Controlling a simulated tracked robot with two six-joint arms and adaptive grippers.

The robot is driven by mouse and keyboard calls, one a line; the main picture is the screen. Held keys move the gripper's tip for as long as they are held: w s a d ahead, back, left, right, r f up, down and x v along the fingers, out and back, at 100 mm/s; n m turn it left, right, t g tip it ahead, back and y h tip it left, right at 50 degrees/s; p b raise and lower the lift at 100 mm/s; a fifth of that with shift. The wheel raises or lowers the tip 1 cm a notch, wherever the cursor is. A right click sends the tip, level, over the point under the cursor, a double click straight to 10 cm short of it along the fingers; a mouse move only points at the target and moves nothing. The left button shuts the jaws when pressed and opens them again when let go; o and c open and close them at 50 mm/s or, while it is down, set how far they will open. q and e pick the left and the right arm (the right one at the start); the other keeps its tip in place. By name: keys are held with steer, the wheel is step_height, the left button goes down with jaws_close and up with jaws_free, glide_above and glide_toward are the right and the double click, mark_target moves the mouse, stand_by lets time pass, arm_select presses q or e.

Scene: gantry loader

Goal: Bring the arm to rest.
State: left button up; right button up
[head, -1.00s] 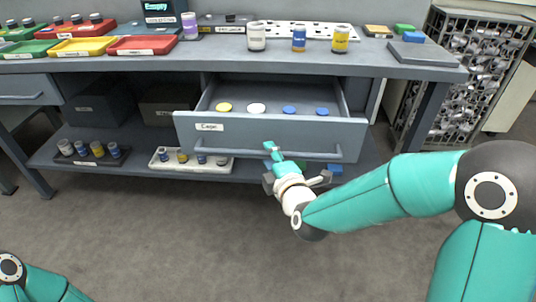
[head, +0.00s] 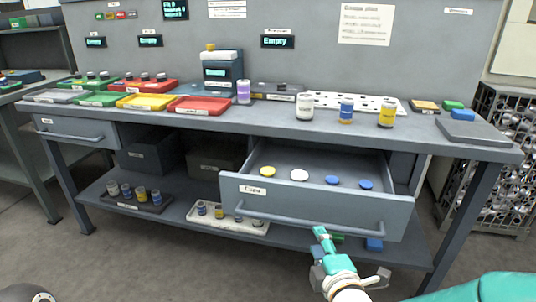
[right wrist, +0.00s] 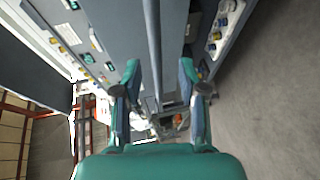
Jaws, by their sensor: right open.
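My right gripper (head: 348,256) is open and empty in the head view. It is in front of and below the open grey drawer (head: 300,204), near the right part of its bar handle (head: 290,218). A gap from the handle cannot be judged surely. My left gripper is out of view; only a small part of my left arm shows at the bottom left corner.
The drawer holds a yellow cap (head: 267,171), a white cap (head: 299,175) and two blue caps (head: 332,180). The bench top (head: 420,128) carries coloured trays and jars. A lower shelf (head: 290,235) holds small bottles. Floor in front is clear.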

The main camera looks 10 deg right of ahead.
steer(key=s+f+m+g+y, duration=0.15)
steer(key=s+f+g, duration=0.25)
steer(key=f, duration=1)
steer(key=s+f+m+g+h, duration=0.1)
steer(key=s+f+m+g, duration=0.25)
steer(key=f, duration=1.05)
steer(key=s+a+f+m+g+y, duration=0.35)
steer(key=s+f+m+g, duration=0.25)
steer(key=s+f+m, duration=0.4)
steer(key=s+r+m+g+p, duration=0.1)
steer(key=s+r+m+p, duration=0.1)
steer(key=r+p, duration=1.1)
steer(key=s+a+r+m+p, duration=0.1)
steer(key=s+r+m+p, duration=0.1)
steer(key=r+p, duration=1.1)
steer(key=shift+s+a+r+g, duration=0.15)
steer(key=shift+a+r+g, duration=0.15)
steer(key=shift+r, duration=0.6)
steer(key=shift+d, duration=0.1)
